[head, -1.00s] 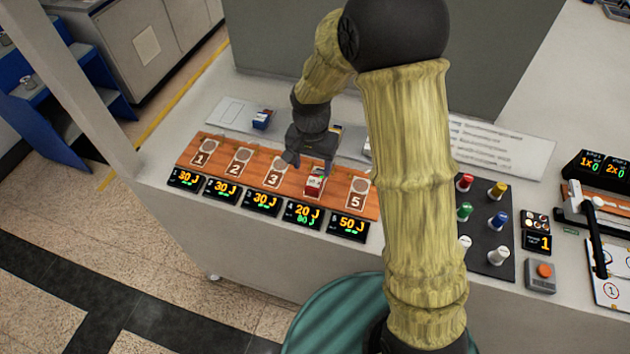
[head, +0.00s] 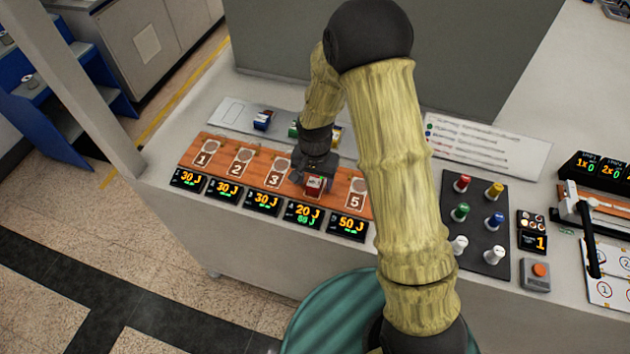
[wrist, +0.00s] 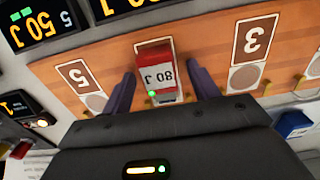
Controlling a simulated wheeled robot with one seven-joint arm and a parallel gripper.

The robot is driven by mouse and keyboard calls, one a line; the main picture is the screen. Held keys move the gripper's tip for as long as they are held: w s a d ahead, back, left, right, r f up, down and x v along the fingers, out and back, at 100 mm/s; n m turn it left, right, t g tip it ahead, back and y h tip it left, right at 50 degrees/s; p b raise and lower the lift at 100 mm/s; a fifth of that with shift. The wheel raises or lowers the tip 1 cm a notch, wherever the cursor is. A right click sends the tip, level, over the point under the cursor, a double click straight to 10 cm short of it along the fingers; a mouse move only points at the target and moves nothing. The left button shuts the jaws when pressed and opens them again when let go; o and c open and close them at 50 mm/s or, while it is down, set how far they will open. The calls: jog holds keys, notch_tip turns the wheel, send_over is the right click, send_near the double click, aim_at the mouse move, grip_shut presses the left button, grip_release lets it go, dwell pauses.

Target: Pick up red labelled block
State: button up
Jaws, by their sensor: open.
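The red labelled block (head: 314,186) stands at position 4 on the wooden strip (head: 226,153), between the spots marked 3 and 5. In the wrist view the red block (wrist: 158,75) shows a white label reading 80 J and a small green light. My gripper (head: 307,180) is over the block from behind. In the wrist view its two dark fingers (wrist: 160,88) are apart, one on each side of the block, with small gaps visible.
A blue block (head: 263,120) stands on a white plate behind the strip; green and yellow blocks are partly hidden by my arm. Small displays (head: 262,202) line the strip's front edge. A dark panel of coloured knobs (head: 477,215) lies to the right.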

aim_at(315, 181)
dwell(0.5)
jog(key=c, duration=1.2)
notch_tip(315, 181, up, 10)
jog(key=b, duration=0.2)
